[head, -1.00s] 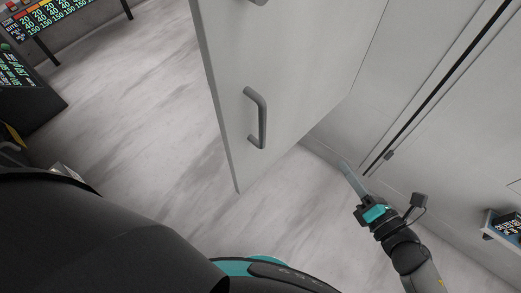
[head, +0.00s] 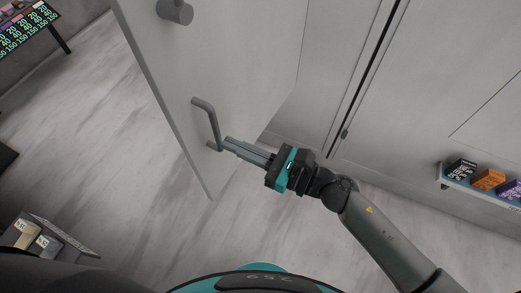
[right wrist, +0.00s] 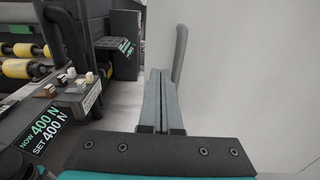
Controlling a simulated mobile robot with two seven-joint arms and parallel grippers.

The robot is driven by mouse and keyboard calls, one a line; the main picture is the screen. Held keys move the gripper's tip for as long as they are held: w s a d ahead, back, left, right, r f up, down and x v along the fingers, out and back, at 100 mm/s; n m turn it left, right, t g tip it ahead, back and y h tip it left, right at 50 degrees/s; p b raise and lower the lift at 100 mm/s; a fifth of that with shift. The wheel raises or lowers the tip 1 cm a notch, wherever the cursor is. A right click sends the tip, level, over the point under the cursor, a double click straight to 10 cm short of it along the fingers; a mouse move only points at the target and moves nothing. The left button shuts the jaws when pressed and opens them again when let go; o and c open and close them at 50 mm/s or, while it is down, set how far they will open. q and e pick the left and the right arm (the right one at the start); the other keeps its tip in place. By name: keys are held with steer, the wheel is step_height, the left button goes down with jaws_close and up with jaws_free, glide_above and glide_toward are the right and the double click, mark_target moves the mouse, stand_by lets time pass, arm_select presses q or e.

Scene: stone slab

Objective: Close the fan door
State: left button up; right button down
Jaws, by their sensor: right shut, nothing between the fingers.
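The fan door (head: 240,70) is a light grey panel standing open in the head view, with a grey bar handle (head: 206,122) near its free edge. A round dark knob (head: 175,11) sits higher on it. My right gripper (head: 229,144) is shut and empty. Its fingertips are at the lower end of the handle; I cannot tell whether they touch it. In the right wrist view the closed fingers (right wrist: 162,100) point forward, and the handle (right wrist: 180,53) rises just beyond them on the door (right wrist: 245,70). My left gripper is not in view.
A small shelf (head: 480,186) with several boxes is on the wall at right. A dark console (head: 48,240) stands at lower left, and a display board (head: 25,32) at upper left. The grey floor (head: 110,150) left of the door is clear.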

mark_target(216, 138)
steer(key=shift+p+x, duration=0.3)
steer(key=shift+x, duration=2.1)
steer(key=shift+a, duration=0.15)
